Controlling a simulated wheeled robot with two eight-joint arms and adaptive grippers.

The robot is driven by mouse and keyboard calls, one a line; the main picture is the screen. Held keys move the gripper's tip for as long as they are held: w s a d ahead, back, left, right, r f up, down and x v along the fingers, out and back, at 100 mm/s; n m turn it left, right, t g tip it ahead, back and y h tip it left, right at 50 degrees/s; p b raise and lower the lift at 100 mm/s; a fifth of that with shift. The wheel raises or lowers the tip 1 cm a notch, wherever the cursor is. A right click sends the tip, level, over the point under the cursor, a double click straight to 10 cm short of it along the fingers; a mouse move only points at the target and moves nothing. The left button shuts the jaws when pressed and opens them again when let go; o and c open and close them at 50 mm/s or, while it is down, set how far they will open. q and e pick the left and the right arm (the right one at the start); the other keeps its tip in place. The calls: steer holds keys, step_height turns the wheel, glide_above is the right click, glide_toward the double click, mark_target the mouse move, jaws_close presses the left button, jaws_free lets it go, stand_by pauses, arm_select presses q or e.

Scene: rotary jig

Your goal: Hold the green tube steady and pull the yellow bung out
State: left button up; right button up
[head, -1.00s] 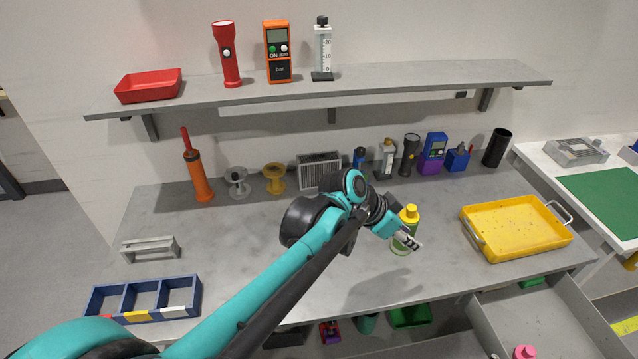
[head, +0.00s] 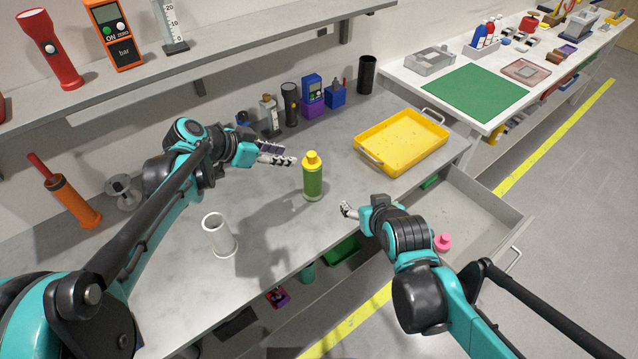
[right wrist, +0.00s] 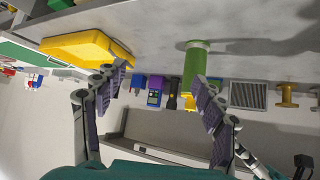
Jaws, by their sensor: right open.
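The green tube (head: 313,184) stands upright on the grey bench, with the yellow bung (head: 312,158) on its top. My left gripper (head: 287,155) is to the left of the tube, near bung height, open and apart from it. My right gripper (head: 347,210) is open and empty, to the right of and nearer than the tube. In the right wrist view, which is upside down, the green tube (right wrist: 196,62) shows beyond the right-hand finger. That finger partly hides the yellow bung (right wrist: 189,102).
A white hollow cylinder (head: 219,236) stands left of the tube. A yellow tray (head: 405,142) lies at the right end of the bench. An open drawer (head: 475,205) with a pink-topped item juts out at the right front. Several tools stand along the back.

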mark_target(315, 177)
steer(key=w+a+f+t+y, duration=0.1)
steer(key=w+a, duration=0.2)
steer(key=w+a+f+n+t+y, duration=0.1)
steer(key=w+a, duration=0.2)
steer(key=a, duration=0.1)
steer(key=w+a+f+n+t, duration=0.1)
steer(key=w+a, duration=0.2)
steer(key=w, duration=0.1)
steer(key=shift+a+f+y, duration=0.2)
steer(key=shift+f+y, duration=0.2)
steer(key=x, duration=0.7)
steer(key=shift+w, duration=0.2)
